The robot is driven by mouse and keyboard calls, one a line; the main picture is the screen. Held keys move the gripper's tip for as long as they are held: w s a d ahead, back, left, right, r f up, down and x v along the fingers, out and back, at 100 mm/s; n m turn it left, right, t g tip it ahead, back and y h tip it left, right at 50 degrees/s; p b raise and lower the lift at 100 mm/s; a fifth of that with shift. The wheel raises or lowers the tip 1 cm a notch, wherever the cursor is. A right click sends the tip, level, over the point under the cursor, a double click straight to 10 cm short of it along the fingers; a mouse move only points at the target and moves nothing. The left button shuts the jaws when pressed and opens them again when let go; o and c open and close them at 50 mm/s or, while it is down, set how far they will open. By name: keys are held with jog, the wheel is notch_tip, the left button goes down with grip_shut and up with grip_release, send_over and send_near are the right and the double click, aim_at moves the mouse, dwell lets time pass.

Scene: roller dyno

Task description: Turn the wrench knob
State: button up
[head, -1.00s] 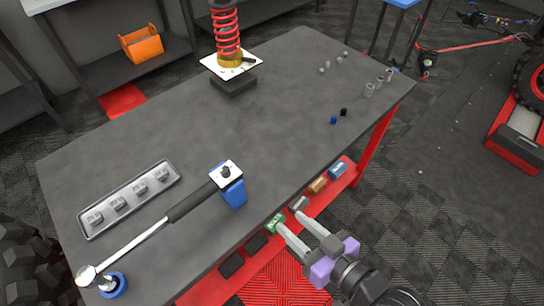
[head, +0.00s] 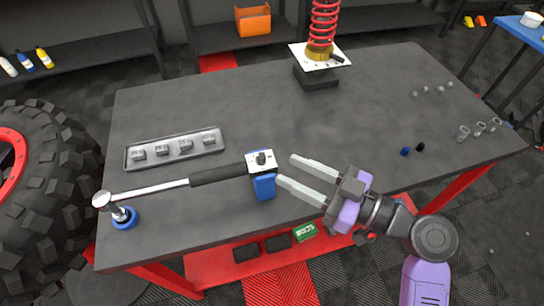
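The wrench (head: 150,189) lies level over the left front of the table, with a long silver shaft and a black grip (head: 217,175). At the grip's right end is a white plate with a small dark knob (head: 261,158), above a blue block (head: 264,186). The wrench's left head is above a socket in a blue ring (head: 124,217). My gripper (head: 297,172) is just right of the knob, its two pale fingers spread and pointing left toward it. Nothing is between the fingers, and they look apart from the knob.
A metal tray (head: 217,149) with several grey pieces lies behind the wrench. A red spring on a stand (head: 318,82) is at the back. Small blue and black pieces (head: 405,151) and several metal sockets (head: 464,132) lie at the right. The table middle (head: 240,105) is clear.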

aim_at(265, 159)
jog(key=shift+n+y, duration=0.3)
jog(key=shift+n, duration=0.1)
jog(key=x, duration=0.5)
jog(key=p+x, duration=0.1)
jog(key=x, duration=0.2)
jog(key=shift+s+r, duration=0.15)
jog(key=shift+r, duration=0.1)
grip_shut()
